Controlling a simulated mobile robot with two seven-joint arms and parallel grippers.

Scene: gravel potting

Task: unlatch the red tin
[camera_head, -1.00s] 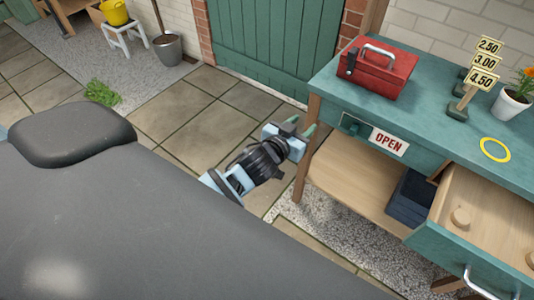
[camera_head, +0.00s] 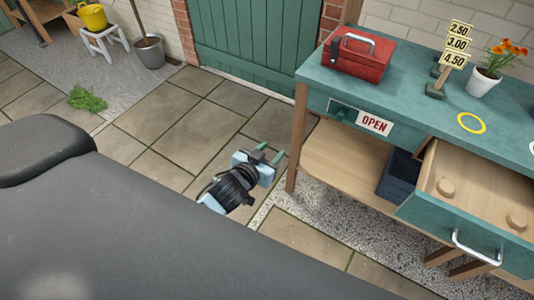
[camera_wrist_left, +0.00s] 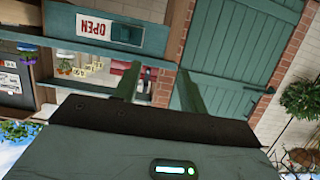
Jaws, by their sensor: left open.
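The red tin (camera_head: 360,58) is a red box with a pale carrying handle on top and a dark latch at its left front end. It stands on the far left part of the teal table (camera_head: 400,90). Its lid looks closed. My left gripper (camera_head: 270,154) is open and empty. It is below and to the left of the tin, over the paving in front of the table's left leg, apart from both. In the left wrist view, the two fingers (camera_wrist_left: 157,90) point toward the table front. My right gripper is not in view.
An open drawer (camera_head: 480,190) juts from the table front. An OPEN sign (camera_head: 374,123) hangs on the front left. Price signs (camera_head: 452,60), a flower pot (camera_head: 483,82) and a yellow ring (camera_head: 471,123) stand or lie on the tabletop.

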